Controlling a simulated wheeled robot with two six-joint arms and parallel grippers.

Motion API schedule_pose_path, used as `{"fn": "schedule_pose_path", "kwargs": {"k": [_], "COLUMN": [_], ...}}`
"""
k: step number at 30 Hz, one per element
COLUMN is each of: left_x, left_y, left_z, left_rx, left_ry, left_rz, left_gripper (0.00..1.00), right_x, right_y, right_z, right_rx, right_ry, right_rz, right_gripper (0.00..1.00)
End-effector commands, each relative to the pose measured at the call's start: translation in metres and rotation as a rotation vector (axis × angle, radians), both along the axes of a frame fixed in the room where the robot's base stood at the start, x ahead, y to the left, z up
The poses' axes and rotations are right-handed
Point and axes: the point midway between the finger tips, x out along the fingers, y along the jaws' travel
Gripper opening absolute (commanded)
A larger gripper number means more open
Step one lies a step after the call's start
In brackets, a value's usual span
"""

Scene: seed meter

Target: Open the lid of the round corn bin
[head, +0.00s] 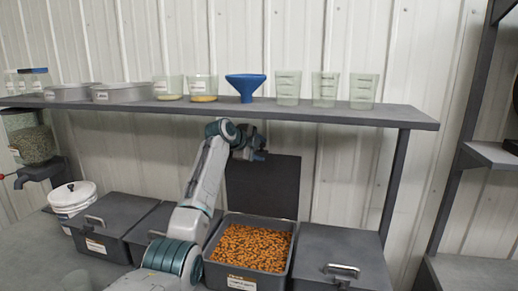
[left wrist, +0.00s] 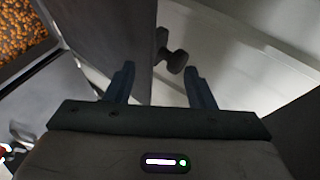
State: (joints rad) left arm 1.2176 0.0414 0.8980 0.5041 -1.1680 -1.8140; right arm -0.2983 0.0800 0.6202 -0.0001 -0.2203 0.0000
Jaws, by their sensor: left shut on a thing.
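The corn bin (head: 231,281) is a grey rectangular box full of orange kernels, with a label on its front that is too small to read surely. Its dark lid (head: 268,193) stands upright behind the opening, so the bin is open. My left gripper (head: 258,154) is at the lid's top edge. The kernels (left wrist: 22,28) also show there at the upper left. My right gripper is not in view.
Closed lidded bins stand to the left (head: 110,220) and right (head: 340,245) of the corn bin. A shelf (head: 300,110) above holds cups, pans and a blue funnel (head: 246,86), close over my left gripper. A white bucket (head: 72,198) stands at the left.

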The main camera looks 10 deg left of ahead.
Motion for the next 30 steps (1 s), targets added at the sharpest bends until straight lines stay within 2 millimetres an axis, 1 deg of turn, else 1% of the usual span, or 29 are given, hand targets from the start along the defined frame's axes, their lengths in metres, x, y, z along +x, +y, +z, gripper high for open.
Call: {"fn": "schedule_pose_path", "kwargs": {"k": [1,7,11,13,17,24,30], "left_x": [0.0,-0.001,-0.008,-0.016,-0.035,-0.077,-0.106], "left_y": [0.0,0.0,0.003,0.007,0.018,0.04,0.055], "left_z": [-0.007,-0.006,-0.003,0.0,0.001,0.003,0.006], "left_rx": [0.001,0.001,0.002,0.002,0.002,0.002,0.001], "left_ry": [0.011,0.008,0.005,0.001,0.0,-0.005,-0.005], "left_rz": [-0.002,-0.001,-0.001,0.0,0.002,0.002,0.002], "left_gripper": [0.44,0.44,0.44,0.44,0.44,0.44,0.44], "right_x": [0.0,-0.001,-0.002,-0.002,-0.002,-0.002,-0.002], "right_y": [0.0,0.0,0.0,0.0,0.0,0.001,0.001], "right_z": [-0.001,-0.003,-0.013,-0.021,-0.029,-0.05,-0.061], "right_rx": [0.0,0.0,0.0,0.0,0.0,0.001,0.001], "right_ry": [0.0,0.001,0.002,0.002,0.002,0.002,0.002], "right_rz": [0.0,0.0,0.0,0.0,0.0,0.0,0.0], "right_gripper": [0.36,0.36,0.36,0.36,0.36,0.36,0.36]}}
